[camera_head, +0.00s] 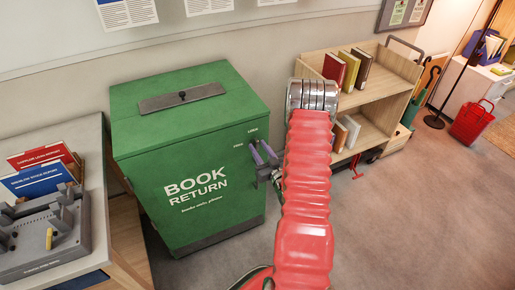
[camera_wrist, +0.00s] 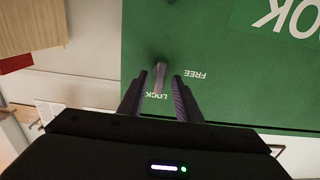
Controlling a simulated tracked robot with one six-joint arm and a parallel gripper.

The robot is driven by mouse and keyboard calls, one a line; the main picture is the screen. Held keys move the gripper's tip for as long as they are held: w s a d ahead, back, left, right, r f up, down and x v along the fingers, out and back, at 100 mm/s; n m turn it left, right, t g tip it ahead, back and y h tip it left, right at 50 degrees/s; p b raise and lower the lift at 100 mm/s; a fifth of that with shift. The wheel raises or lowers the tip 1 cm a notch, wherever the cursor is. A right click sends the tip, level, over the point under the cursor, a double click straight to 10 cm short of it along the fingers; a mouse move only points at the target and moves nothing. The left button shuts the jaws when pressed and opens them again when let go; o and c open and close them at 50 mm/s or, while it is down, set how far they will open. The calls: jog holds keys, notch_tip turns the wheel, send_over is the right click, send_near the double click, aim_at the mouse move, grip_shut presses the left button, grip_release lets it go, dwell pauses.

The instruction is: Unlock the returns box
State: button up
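The green returns box (camera_head: 185,150) stands against the wall in the head view, marked BOOK RETURN, with a dark slot plate on its lid. In the wrist view its green front (camera_wrist: 220,95) shows upside down, with FREE and LOCK labels. A small grey lever (camera_wrist: 159,77) sits on that front and points toward the LOCK label. My gripper (camera_wrist: 160,75) is open, with one purple finger on each side of the lever and a gap visible on both sides. In the head view my gripper (camera_head: 263,154) is at the front's upper right; the lever is hidden there.
A table (camera_head: 92,150) at the left holds a grey device (camera_head: 35,245) and red and blue boards. A wooden book cart (camera_head: 375,105) stands right of the box. A red basket (camera_head: 470,121) is farther right. The floor at front right is clear.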

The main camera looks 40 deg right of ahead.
jog(key=shift+w+d, duration=0.1)
jog(key=shift+w, duration=0.3)
